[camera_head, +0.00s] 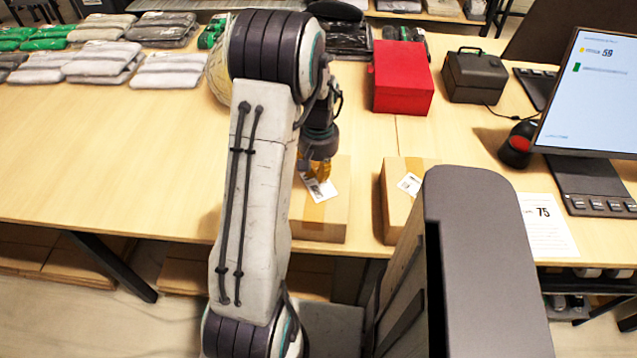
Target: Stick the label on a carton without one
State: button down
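Two brown cartons stand at the front edge of the table. The left carton (317,227) has a tan tape strip along its top. A white label (322,190) with dark print shows at a slant over its top. I cannot tell whether the fingers grip the label or whether the label lies flat on the carton. The right carton (393,217) bears a white label (409,184) on its top; my own body partly hides this carton.
A red box (402,78) and a black case (475,76) stand behind the cartons. A monitor (590,95), a scanner (518,145) and a sheet marked 75 (545,225) are at the right. Bagged garments (105,62) lie at the back left. The table's left front is clear.

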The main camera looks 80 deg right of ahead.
aim_at(319, 184)
jog(key=shift+f+b, duration=1.5)
jog(key=shift+f, duration=0.15)
dwell(2.2)
jog(key=shift+r+p, duration=3)
jog(key=shift+r, duration=1.1)
jog(key=shift+w, duration=0.1)
